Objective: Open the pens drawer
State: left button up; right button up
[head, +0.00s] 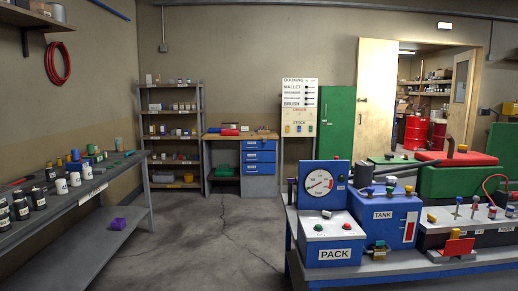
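A blue drawer unit (260,157) is built into the right side of a wooden-topped workbench (239,136) against the back wall. It has three stacked drawers, all apparently shut, with small pale labels. The labels are too small to read, so I cannot tell which one is the pens drawer. A grey cabinet panel (259,187) is below the drawers. Neither of my grippers is in view.
A shelving unit (172,137) stands left of the workbench, and a long cluttered table (75,187) runs along the left. A blue-framed equipment bench (425,262) fills the right foreground. Open cracked floor (215,235) leads to the drawers.

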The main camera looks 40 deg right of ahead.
aim_at(264, 145)
jog(key=i+l+z, duration=0.1)
jog(key=i+z, duration=0.25)
jog(key=i, duration=0.4)
jog(key=i+l+z, duration=0.2)
jog(key=i, duration=0.6)
jog(key=i+j+z, duration=0.15)
jog(key=i, duration=0.65)
jog(key=i+j+z, duration=0.2)
jog(key=i, duration=0.6)
jog(key=i+z, duration=0.2)
jog(key=i, duration=2.15)
jog(key=i+z, duration=0.25)
jog(key=i, duration=1.6)
